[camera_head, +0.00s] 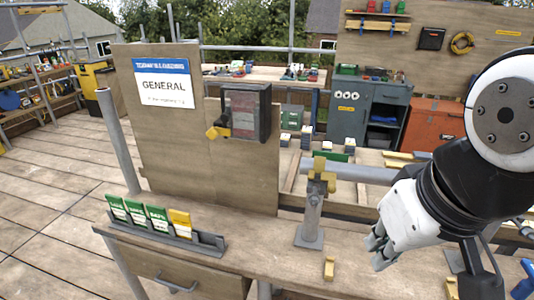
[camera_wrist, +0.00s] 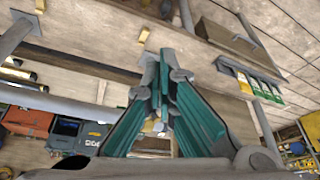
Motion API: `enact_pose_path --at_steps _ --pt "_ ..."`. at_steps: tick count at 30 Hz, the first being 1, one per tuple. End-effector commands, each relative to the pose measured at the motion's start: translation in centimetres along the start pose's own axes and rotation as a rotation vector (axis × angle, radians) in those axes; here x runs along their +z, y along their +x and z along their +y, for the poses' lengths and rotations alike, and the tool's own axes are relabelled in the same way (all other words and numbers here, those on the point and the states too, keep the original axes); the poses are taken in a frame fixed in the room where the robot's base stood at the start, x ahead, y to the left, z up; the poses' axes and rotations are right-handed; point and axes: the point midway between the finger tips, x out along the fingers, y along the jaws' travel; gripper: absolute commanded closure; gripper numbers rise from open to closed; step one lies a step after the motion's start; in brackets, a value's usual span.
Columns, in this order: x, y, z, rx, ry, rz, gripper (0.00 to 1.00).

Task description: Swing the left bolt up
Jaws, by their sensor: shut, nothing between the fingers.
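A grey stand (camera_head: 312,222) with a flat base plate rises from the wooden bench in the head view. On its top sits a small coupler (camera_head: 318,183) with yellow parts, by the end of a grey tube (camera_head: 362,173). The separate bolts are too small to tell apart, so I cannot tell which is the left one or how it lies. My gripper (camera_head: 376,246) is to the right of the stand, lower than the coupler and apart from it. In the wrist view my teal fingers (camera_wrist: 163,78) come together with nothing held.
A rack of green and yellow cards (camera_head: 150,220) is at the bench's left. A board (camera_head: 200,170) with a sign and grey box (camera_head: 246,112) stands behind. A small yellow block (camera_head: 329,268) lies in front of the stand. Bare bench lies between rack and stand.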

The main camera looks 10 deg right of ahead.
Motion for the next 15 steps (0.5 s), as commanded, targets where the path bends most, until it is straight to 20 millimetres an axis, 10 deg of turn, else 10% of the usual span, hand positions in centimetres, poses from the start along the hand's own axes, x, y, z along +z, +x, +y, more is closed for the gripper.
enact_pose_path --at_steps 15 --pt "-1.0 2.8 -0.6 -0.146 0.394 -0.267 1.00"
